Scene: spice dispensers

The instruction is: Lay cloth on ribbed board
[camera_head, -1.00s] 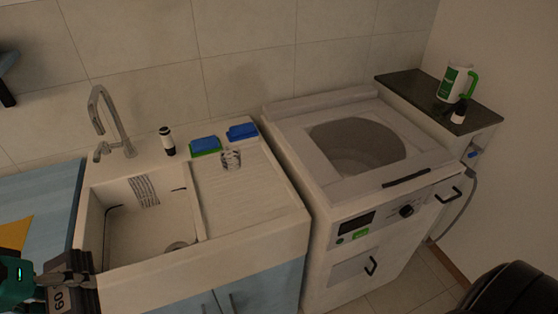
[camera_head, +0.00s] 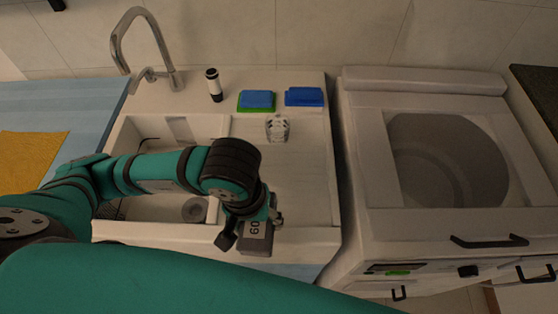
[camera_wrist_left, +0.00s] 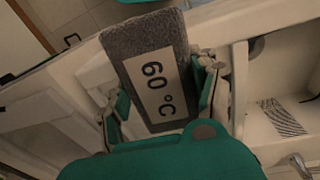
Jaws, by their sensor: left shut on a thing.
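The grey, felt-like cloth (camera_head: 256,243) carries a white "60 °C" label. My left gripper (camera_head: 251,228) is shut on it and holds it over the front part of the ribbed board (camera_head: 308,185), the pale draining surface right of the sink basin. In the left wrist view the cloth (camera_wrist_left: 143,50) sits between the two fingers of the gripper (camera_wrist_left: 160,88), its label facing the camera. I cannot tell whether the cloth touches the board. My left forearm hides part of the basin and of the board's left side. My right gripper is not in view.
A clear glass (camera_head: 277,128) stands on the board's back part. Behind it lie a blue-green sponge (camera_head: 257,100) and a blue one (camera_head: 304,96). A black-and-white bottle (camera_head: 214,85) stands by the faucet (camera_head: 150,45). The washing machine (camera_head: 420,220) is right. A yellow cloth (camera_head: 30,155) lies left.

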